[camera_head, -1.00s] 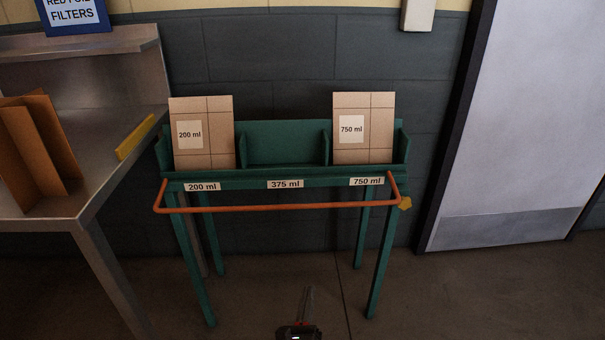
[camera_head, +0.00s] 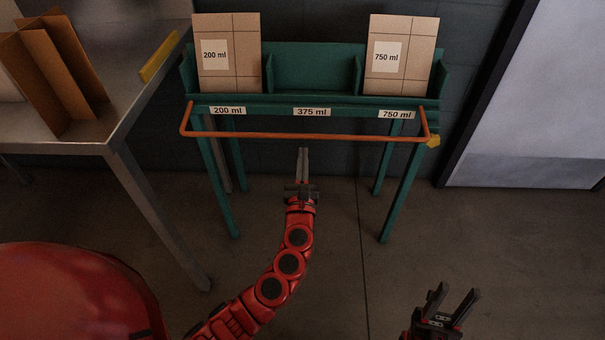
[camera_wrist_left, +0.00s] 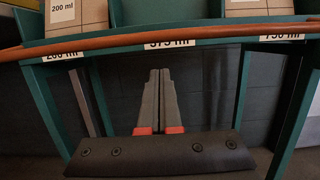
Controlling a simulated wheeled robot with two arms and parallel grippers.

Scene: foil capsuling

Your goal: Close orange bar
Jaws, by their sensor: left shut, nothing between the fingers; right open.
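The orange bar (camera_head: 300,135) runs across the front of the green rack (camera_head: 312,65), below its label strip, with its bent ends joining the rack at both sides. It also shows in the left wrist view (camera_wrist_left: 120,42), crossing the upper part. My left gripper (camera_head: 303,150) is shut and empty, its fingertips just below the middle of the bar in the head view. In the left wrist view the closed fingers (camera_wrist_left: 160,72) point up toward the bar, with a gap between. My right gripper (camera_head: 457,292) is open and empty at the lower right, well away from the rack.
The rack holds a 200 ml box (camera_head: 228,75) at left and a 750 ml box (camera_head: 400,75) at right; the 375 ml middle compartment is empty. A yellow piece (camera_head: 433,141) sits by the bar's right end. A metal table (camera_head: 95,138) stands left. The floor between is clear.

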